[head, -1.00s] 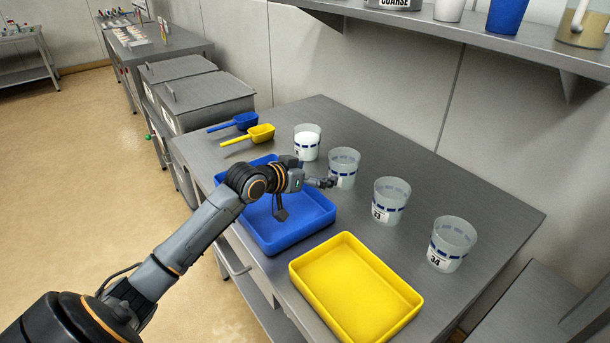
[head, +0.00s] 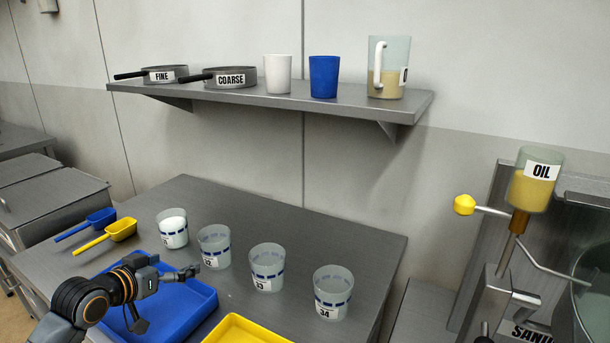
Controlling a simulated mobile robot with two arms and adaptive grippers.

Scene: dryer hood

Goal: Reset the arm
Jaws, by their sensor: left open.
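My left arm comes in from the lower left. Its gripper (head: 160,293) is open and empty, held over the blue tray (head: 195,310), with a fingertip close to the second cup (head: 214,248) in the picture. I cannot tell whether it touches that cup. My right gripper is not in view.
The steel table (head: 370,245) also holds a cup with white contents (head: 172,230), cup 33 (head: 267,268), cup 34 (head: 332,295), a yellow tray (head: 245,332), a blue scoop (head: 98,219) and a yellow scoop (head: 120,230). A shelf (head: 285,103) hangs above. An oil machine (head: 520,225) stands right.

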